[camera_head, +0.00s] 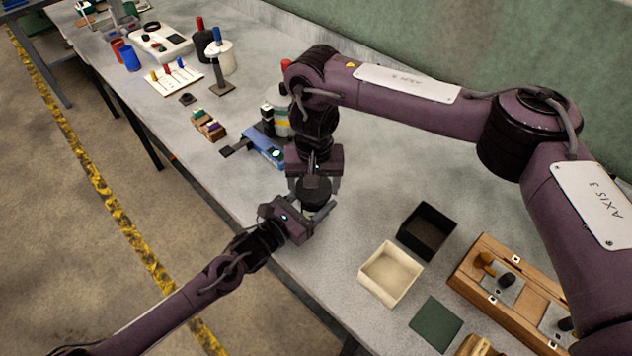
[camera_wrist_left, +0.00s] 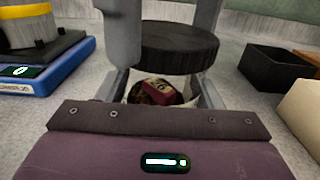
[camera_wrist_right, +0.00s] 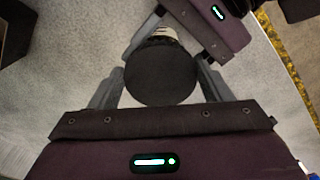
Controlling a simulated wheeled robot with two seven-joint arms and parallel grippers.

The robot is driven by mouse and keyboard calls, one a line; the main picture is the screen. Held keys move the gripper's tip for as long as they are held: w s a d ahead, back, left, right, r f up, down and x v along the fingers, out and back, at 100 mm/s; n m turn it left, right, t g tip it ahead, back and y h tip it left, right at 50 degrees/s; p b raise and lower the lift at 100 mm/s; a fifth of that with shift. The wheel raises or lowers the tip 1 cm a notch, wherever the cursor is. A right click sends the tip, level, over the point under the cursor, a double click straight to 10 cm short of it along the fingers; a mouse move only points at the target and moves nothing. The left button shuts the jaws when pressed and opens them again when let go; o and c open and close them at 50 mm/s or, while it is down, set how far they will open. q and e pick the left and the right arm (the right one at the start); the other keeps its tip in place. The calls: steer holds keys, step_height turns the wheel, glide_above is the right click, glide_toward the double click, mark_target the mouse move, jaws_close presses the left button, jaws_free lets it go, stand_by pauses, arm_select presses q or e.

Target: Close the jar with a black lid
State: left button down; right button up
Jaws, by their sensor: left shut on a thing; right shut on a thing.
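The black lid (camera_wrist_right: 160,74) is a round dark disc. My right gripper (camera_head: 315,185) is shut on it from above; the lid also shows in the left wrist view (camera_wrist_left: 178,47). My left gripper (camera_head: 312,214) comes in low from the side and is shut on the jar (camera_wrist_left: 160,92), just below the lid. The jar is mostly hidden by the lid and fingers, with something reddish and dark inside. In the left wrist view a gap shows between the lid and the jar's contents; whether the lid touches the rim I cannot tell.
A black open box (camera_head: 427,231) and a cream open box (camera_head: 391,273) stand to the right. A blue scale (camera_head: 264,146) with a container is behind left. A wooden case (camera_head: 510,290) and green mat (camera_head: 436,324) lie at the right front. The bench edge is close.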

steer(key=m, duration=0.4)
steer(key=shift+a, duration=0.15)
steer(key=o, duration=0.9)
steer(key=shift+r, duration=2.25)
